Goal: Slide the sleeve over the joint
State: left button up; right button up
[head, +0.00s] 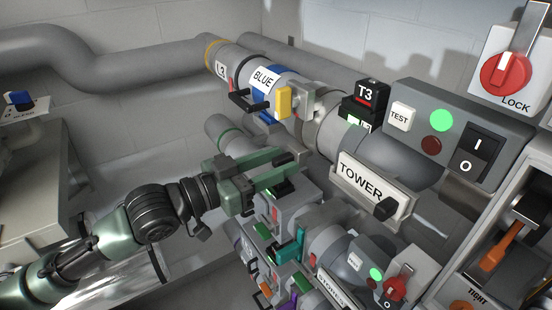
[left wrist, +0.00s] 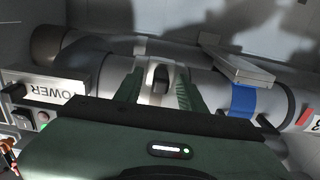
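A grey tube marked BLUE (head: 262,79) with a blue band runs toward the tower housing, labelled TOWER (head: 372,186), in the head view. A yellow block (head: 284,102) and a grey fitting sit between them, where the tube meets the housing. I cannot tell for sure which part is the sleeve. In the left wrist view a grey collar with a dark knob (left wrist: 159,76) lies on the tube, and the blue band (left wrist: 243,99) is to its right. My left gripper (head: 301,162) is open below the tube. Its fingers (left wrist: 157,92) appear either side of the knob; contact is unclear.
A control box (head: 445,125) with a green light and a red LOCK switch (head: 506,70) stand at the upper right. A lower blower with a teal handle (head: 290,249) sits close below my left gripper. A bench (head: 28,165) is at the left.

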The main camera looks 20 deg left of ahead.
pick_arm(q)
grip_shut()
jog(key=shift+a, duration=0.1)
dwell(1.4)
